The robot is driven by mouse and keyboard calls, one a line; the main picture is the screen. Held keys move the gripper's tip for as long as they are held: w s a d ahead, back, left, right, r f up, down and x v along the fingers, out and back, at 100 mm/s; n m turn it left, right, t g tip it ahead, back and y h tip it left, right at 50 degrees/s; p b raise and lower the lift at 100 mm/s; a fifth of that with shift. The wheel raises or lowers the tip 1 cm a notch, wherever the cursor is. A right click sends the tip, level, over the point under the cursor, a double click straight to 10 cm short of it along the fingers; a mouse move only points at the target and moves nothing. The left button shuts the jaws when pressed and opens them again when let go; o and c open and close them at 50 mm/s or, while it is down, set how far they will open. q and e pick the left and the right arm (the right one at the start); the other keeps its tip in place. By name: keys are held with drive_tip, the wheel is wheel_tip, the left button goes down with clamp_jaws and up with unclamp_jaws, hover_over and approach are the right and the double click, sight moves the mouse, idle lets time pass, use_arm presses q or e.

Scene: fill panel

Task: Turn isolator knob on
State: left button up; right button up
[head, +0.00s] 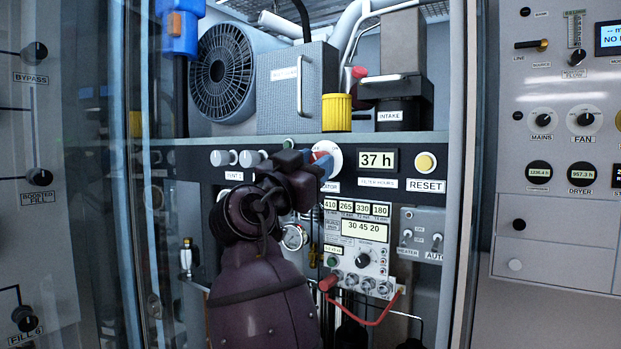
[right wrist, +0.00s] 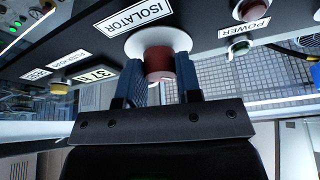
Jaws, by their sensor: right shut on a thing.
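The isolator knob is red on a round white plate (head: 334,152), on the dark panel strip left of the "37 h" display. In the right wrist view the red knob (right wrist: 158,64) sits between the two blue fingers of my right gripper (right wrist: 159,78), under the "ISOLATOR" label (right wrist: 145,12). My right gripper (head: 308,163) is shut on the knob. In the head view the gripper and arm hide most of the knob and part of its label, and I cannot read its setting. My left gripper is not in view.
The filter hours display (head: 377,160) and yellow reset button (head: 426,162) are right of the knob. Below are a white instrument box (head: 357,235) with a red cable and a toggle switch plate (head: 421,236). A glass door (head: 110,200) stands left.

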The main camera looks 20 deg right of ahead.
drive_tip(key=m+g+b, duration=0.2)
drive_tip(key=m, duration=0.3)
drive_tip(key=m+g+b, duration=0.2)
drive_tip(key=m, duration=0.3)
drive_tip(key=m+g+b, duration=0.1)
drive_tip(key=m+g, duration=0.1)
drive_tip(key=m, duration=0.3)
drive_tip(key=shift+w+a+r+b, duration=0.15)
drive_tip(key=shift+w+r+b, duration=0.1)
drive_tip(key=shift+b, duration=0.15)
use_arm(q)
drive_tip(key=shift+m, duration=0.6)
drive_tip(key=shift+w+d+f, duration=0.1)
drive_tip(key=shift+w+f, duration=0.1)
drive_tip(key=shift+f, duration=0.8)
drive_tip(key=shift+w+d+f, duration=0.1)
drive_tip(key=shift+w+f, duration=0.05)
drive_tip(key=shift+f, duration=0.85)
use_arm(e)
drive_tip(key=shift+r+m+g+y, duration=0.1)
drive_tip(key=shift+m+g+y, duration=0.6)
drive_tip(key=shift+m, duration=1)
drive_tip(key=shift+t, duration=0.3)
drive_tip(key=o, duration=0.9)
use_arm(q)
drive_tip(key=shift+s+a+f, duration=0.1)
use_arm(e)
drive_tip(key=shift+o, duration=0.2)
